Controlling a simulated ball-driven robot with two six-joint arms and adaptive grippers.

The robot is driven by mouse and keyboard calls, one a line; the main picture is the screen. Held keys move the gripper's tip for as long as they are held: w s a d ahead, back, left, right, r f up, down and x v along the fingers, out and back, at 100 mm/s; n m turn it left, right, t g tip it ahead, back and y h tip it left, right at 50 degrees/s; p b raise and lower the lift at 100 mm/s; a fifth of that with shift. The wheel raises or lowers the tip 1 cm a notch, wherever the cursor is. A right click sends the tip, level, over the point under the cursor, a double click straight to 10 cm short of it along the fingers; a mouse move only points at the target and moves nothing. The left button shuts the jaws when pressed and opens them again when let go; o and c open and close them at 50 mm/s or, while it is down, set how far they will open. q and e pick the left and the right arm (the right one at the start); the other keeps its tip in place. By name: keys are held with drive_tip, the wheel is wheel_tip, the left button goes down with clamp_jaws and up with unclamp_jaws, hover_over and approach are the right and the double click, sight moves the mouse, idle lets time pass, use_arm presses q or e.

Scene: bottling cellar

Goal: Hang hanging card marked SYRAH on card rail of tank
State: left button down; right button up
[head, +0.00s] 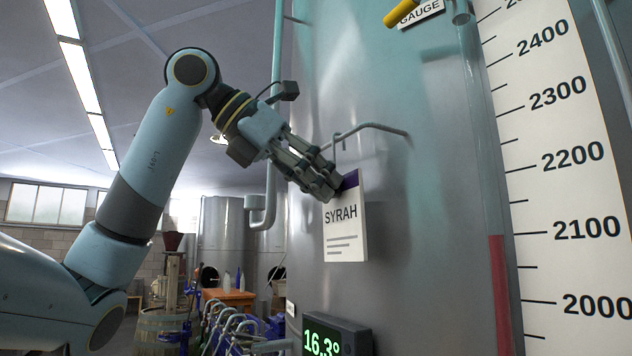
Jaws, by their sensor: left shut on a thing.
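The white card marked SYRAH (345,232) has a dark purple top band and hangs upright against the front of the steel tank (420,270). My left gripper (333,188) is shut on the card's top left edge. A hook rises from the top of the card to the thin bent card rail (375,127) on the tank. The hook's top appears at the rail, but I cannot tell whether it rests over it or only lines up with it. My right gripper is not in view.
A green-lit display reading 16.3° (335,338) juts out below the card. A level scale (560,180) with a red column runs up the tank's right side. A pipe (270,150) stands left of the card. Blue-and-white equipment (235,325) stands in the lower background.

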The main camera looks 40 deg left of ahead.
use_arm(q)
drive_tip(key=c, duration=1.1)
unclamp_jaws()
drive_tip(key=v, duration=1.2)
